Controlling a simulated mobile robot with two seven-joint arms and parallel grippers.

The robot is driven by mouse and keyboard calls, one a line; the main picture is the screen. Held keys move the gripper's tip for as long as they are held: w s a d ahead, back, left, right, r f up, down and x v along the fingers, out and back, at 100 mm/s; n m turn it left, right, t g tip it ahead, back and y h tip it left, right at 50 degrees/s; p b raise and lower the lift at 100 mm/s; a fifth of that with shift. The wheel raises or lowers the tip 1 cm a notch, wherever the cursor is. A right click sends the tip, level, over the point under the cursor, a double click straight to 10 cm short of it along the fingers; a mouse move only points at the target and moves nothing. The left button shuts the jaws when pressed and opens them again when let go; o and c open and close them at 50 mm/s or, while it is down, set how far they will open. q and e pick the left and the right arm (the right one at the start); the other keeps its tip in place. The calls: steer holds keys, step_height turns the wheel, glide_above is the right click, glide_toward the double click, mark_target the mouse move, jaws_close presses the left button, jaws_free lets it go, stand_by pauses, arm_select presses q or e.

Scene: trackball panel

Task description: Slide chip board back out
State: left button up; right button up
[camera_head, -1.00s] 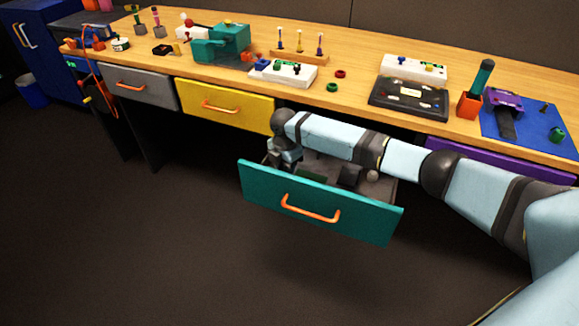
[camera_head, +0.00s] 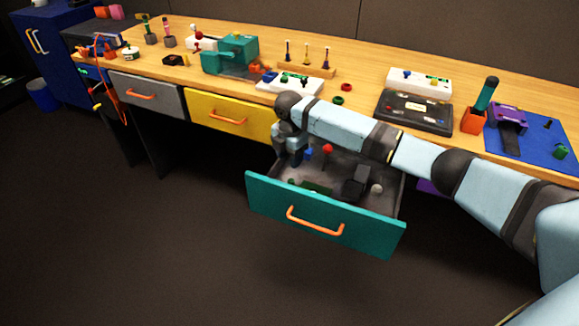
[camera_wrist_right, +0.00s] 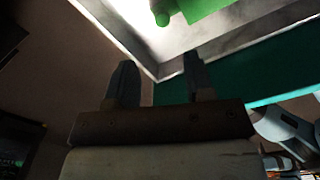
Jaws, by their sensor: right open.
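A flat green piece (camera_head: 316,188), which looks like the chip board, lies inside the open teal drawer (camera_head: 325,240), just behind its front. In the right wrist view a bright green piece (camera_wrist_right: 208,8) shows at the top edge, cut off by the frame; I cannot tell whether it is the same one. My right gripper (camera_head: 290,158) points down at the drawer's left rear part, its fingertips hard to make out. In the right wrist view my right gripper (camera_wrist_right: 158,75) has its fingers apart with nothing between them, near a corner of the drawer wall. My left gripper is not in view.
The drawer also holds a red-topped piece (camera_head: 327,150), a black block (camera_head: 355,183) and a pale round piece (camera_head: 376,189). The wooden desk (camera_head: 350,75) above carries a black panel (camera_head: 414,111) and several devices. The floor before the drawer is clear.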

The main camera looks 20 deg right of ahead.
step_height(320, 180, up, 5)
steer(key=shift+f+p, duration=0.15)
steer(key=shift+p, duration=0.15)
